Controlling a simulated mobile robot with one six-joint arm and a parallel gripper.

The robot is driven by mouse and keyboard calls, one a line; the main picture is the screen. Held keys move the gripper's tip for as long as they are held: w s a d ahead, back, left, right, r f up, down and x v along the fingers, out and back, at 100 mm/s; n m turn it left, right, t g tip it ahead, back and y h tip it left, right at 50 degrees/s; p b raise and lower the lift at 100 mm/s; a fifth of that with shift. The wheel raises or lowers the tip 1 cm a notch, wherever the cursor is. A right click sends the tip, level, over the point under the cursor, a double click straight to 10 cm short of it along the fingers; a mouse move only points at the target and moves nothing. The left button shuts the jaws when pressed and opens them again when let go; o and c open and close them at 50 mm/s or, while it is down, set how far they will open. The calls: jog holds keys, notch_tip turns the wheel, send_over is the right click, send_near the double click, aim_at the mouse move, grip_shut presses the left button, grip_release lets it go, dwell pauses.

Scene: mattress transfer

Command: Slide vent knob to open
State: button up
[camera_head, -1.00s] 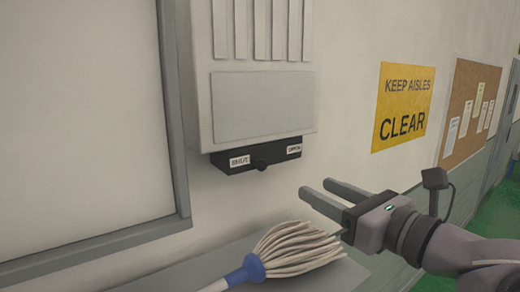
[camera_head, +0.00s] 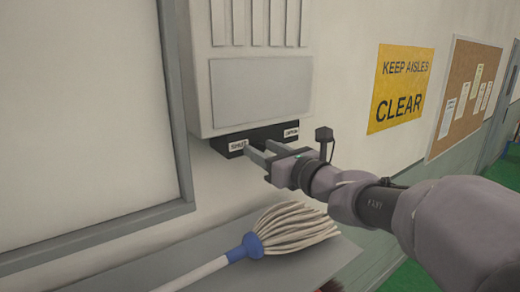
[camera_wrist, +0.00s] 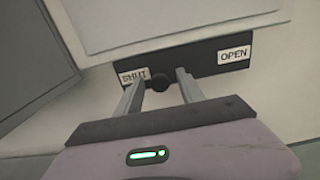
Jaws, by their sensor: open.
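The vent knob (camera_wrist: 158,82) is a small dark round knob on a black strip (camera_wrist: 195,60) under a pale wall vent box (camera_head: 261,85). In the wrist view it sits close to the SHUT label (camera_wrist: 134,77), at the left part of the strip. The OPEN label (camera_wrist: 234,58) is at the right end. My gripper (camera_wrist: 158,88) is open, with one finger on each side of the knob. I cannot tell whether either finger touches it. In the head view my gripper (camera_head: 258,150) is at the strip and hides the knob.
A mop (camera_head: 295,226) with a blue collar lies on a grey ledge (camera_head: 335,258) below the vent. A framed panel (camera_head: 75,110) is on the wall at left. A yellow sign (camera_head: 401,88) and a notice board (camera_head: 470,95) hang at right.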

jog(key=shift+s, duration=0.1)
grip_shut()
dwell(1.2)
